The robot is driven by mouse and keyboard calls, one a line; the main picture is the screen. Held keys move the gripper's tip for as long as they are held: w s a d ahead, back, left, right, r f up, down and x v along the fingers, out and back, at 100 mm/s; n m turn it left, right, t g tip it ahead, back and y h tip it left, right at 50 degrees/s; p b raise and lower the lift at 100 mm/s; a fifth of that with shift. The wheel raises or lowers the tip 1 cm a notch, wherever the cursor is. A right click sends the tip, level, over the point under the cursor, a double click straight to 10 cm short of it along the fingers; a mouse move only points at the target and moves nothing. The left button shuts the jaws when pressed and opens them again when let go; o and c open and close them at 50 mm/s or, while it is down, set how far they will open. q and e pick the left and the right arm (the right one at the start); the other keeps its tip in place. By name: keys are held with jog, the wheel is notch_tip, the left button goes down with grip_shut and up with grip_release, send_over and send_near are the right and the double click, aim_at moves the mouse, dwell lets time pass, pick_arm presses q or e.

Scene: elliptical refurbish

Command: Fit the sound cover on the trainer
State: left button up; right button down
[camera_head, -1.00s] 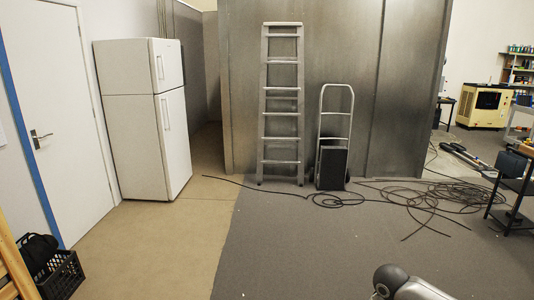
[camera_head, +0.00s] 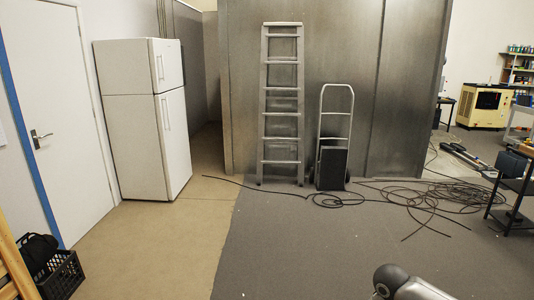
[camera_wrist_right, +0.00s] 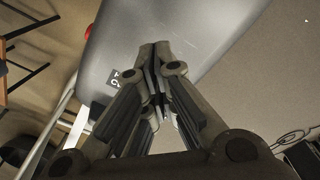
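Neither the sound cover nor the trainer can be made out for certain. In the right wrist view, my right gripper (camera_wrist_right: 156,52) has its fingertips together, with nothing seen between them. Beyond the fingers is a smooth grey panel (camera_wrist_right: 205,35) with a small dark label (camera_wrist_right: 124,76) and a red round part (camera_wrist_right: 88,31) at its upper left edge. I cannot tell whether the fingertips touch the panel. In the head view only a rounded grey link of my arm shows at the bottom right. My left gripper is in neither current view.
A white fridge (camera_head: 145,120), a ladder (camera_head: 281,105) and a hand truck (camera_head: 333,140) stand at the back. Black cable (camera_head: 420,197) lies coiled on the grey floor. A yellow machine (camera_head: 484,106) is far right. A black crate (camera_head: 62,276) is lower left. The middle floor is clear.

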jog(key=shift+f, duration=0.1)
dwell(0.3)
jog(key=shift+f+b, duration=2.6)
jog(key=shift+f, duration=0.05)
jog(key=shift+r, duration=0.15)
jog(key=shift+r+p, duration=0.6)
jog(key=shift+r, duration=0.3)
jog(key=shift+r+p, duration=1.25)
jog(key=shift+r, duration=1.35)
jog(key=shift+a, duration=0.1)
